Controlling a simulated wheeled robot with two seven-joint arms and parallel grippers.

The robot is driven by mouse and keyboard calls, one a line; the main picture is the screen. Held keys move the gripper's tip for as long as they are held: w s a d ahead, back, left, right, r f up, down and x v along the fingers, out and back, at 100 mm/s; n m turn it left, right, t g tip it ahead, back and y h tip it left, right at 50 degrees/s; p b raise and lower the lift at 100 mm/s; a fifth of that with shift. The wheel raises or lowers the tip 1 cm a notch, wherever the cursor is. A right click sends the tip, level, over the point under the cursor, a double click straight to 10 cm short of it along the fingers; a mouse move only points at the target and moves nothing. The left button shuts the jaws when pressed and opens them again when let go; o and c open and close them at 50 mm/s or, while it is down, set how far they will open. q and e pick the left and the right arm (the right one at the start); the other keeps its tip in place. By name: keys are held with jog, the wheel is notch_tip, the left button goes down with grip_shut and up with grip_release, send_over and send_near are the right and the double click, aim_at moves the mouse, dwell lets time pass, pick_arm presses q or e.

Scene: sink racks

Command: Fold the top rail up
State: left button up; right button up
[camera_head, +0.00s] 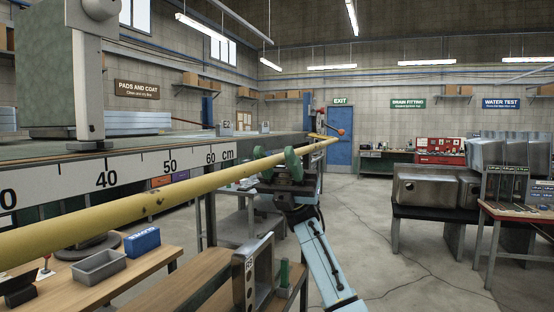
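The top rail (150,200) is a long yellow bar. It runs from the left edge, close to me, to its far end at the middle right, sloping upward in the picture along the front of the bench. My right gripper (279,164), dark with green finger pads, is at the rail's far part, below it with its fingers pointing up. The rail passes between the pads. I cannot tell whether they press on it. My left gripper is not in view.
The bench with a centimetre scale (130,170) lies behind the rail. A lever with a red knob (341,131) stands near the rail's far end. Below are a wooden table, a grey tray (99,266) and a blue box (142,242).

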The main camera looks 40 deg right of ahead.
grip_shut()
jog(key=shift+r, duration=0.1)
